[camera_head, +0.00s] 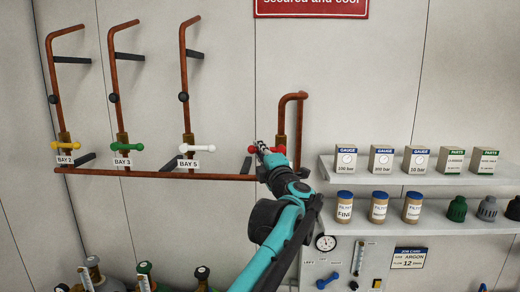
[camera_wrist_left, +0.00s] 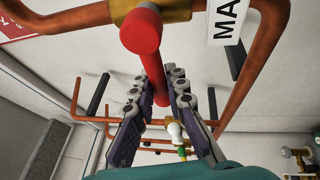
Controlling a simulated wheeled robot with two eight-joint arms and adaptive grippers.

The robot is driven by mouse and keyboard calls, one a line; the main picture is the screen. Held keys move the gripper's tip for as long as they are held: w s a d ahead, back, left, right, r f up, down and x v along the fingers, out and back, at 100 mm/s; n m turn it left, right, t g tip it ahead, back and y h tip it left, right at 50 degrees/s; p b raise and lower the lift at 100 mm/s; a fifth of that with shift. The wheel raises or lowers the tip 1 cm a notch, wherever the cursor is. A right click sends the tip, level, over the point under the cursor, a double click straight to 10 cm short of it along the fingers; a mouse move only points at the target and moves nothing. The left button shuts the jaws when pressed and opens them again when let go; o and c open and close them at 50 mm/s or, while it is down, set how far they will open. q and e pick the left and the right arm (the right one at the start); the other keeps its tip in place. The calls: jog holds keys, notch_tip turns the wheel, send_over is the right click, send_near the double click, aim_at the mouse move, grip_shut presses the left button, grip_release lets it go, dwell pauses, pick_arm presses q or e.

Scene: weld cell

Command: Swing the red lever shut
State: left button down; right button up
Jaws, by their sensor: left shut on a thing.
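The red lever (camera_head: 278,149) sits on a brass valve (camera_head: 281,139) at the foot of a short copper pipe loop, right of the other bays. It looks roughly level in the head view, and my gripper covers part of it. In the left wrist view, the red lever (camera_wrist_left: 142,36) is large and its bar runs down between the fingers. My left gripper (camera_head: 261,147) is shut on the lever's bar; its fingers show on both sides of it in the wrist view (camera_wrist_left: 160,88). My right gripper is not in view.
Yellow (camera_head: 66,146), green (camera_head: 127,147) and white (camera_head: 198,148) levers sit on copper pipes to the left. A shelf (camera_head: 330,172) with gauge boxes and jars stands close on the right. Gas cylinders (camera_head: 145,277) stand below left.

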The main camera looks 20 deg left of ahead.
pick_arm(q)
jog(key=shift+f, duration=0.15)
jog(key=c, duration=1.5)
grip_release()
jog(key=shift+s, duration=0.1)
jog(key=v, duration=1.2)
